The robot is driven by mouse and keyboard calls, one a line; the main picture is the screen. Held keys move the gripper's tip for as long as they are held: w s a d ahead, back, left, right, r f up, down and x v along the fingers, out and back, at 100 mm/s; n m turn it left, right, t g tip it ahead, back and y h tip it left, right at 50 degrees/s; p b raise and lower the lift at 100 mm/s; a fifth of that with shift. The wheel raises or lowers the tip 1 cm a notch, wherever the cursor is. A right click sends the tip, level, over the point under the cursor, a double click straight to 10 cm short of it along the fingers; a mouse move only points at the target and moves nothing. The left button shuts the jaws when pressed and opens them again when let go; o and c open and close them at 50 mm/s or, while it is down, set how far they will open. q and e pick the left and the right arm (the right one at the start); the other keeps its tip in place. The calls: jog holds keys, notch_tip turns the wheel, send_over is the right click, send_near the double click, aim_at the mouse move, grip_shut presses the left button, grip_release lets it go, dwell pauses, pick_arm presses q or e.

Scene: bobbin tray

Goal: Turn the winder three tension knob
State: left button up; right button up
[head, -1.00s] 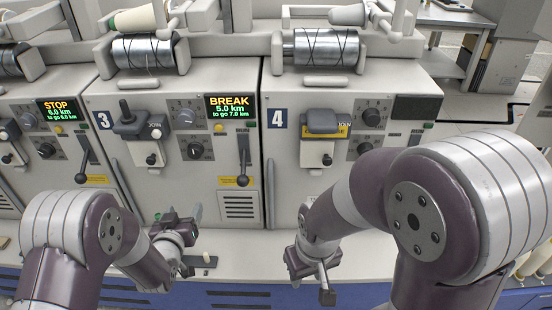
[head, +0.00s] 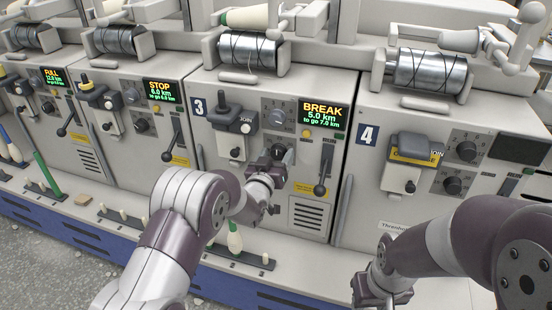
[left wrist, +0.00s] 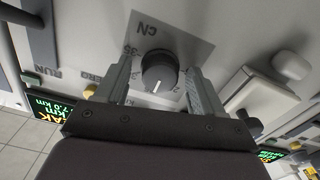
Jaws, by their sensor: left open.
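Winder three (head: 208,131) has a grey panel marked 3 and a screen reading BREAK, 5.0 km, to go 7.0 km. Its tension knob (left wrist: 158,72) is black and round, with a white pointer line, on a plate marked cN in the left wrist view. My left gripper (left wrist: 161,80) is open, with one finger on each side of the knob; I cannot tell whether they touch it. In the head view my left gripper (head: 272,162) is at the panel and hides this knob. My right gripper (head: 374,290) is low in front of winder four, its jaws unclear.
Winder three's upper dial (head: 277,117) is above my left gripper. A black lever (head: 320,188) is to its right and a joining unit (head: 236,121) to its left. Winder four (head: 367,135) stands to the right. A ledge (head: 150,228) with bobbins runs below.

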pick_arm(q)
jog(key=c, duration=1.1)
jog(key=shift+o, duration=0.2)
jog(key=shift+f+n, duration=0.1)
jog(key=shift+n, duration=0.2)
jog(key=n+b, duration=0.1)
jog(key=n, duration=0.2)
jog(key=shift+n, duration=0.3)
jog(key=n, duration=0.5)
jog(key=shift+n+b, duration=0.3)
jog(key=shift+b, duration=0.05)
jog(key=n, duration=0.5)
jog(key=shift+n+b, duration=0.4)
jog(key=shift+n, duration=2)
